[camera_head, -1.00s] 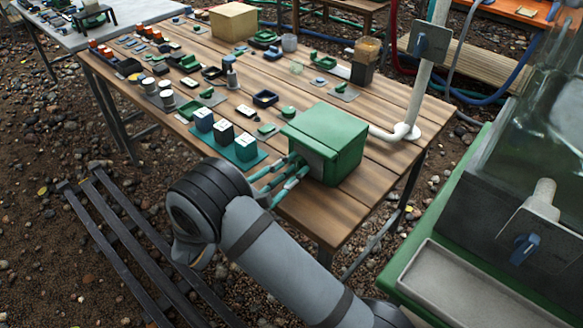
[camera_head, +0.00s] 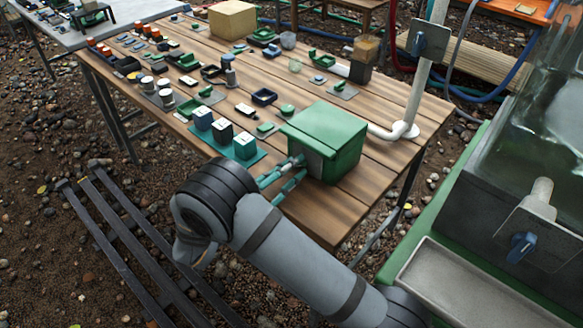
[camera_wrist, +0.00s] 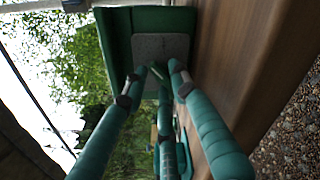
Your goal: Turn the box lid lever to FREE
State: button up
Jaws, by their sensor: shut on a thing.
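The green box (camera_head: 325,142) with its lid stands on the near right corner of the wooden table. My gripper (camera_head: 296,168), with teal fingers, reaches the box's left side. In the wrist view the green box (camera_wrist: 119,42) has a grey panel (camera_wrist: 160,48) facing my gripper (camera_wrist: 153,76). The fingertips are drawn together in front of this panel, shut on a small dark green part (camera_wrist: 159,70) that looks like the lid lever. The fingers hide most of it. Its marking and position cannot be read.
Beside my gripper, several small blocks stand on a teal base (camera_head: 252,163). The wooden table (camera_head: 375,160) holds many small parts further back. A white pipe (camera_head: 414,110) rises behind the box. A glass tank with a green frame (camera_head: 437,232) stands at the right.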

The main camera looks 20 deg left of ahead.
jog(key=m+b, duration=0.1)
jog(key=m, duration=0.3)
jog(key=shift+m, duration=0.3)
jog(key=shift+m+b, duration=0.75)
jog(key=shift+m, duration=1.15)
jog(key=o, duration=1)
jog(key=shift+s+d, duration=0.1)
jog(key=shift+c, duration=0.2)
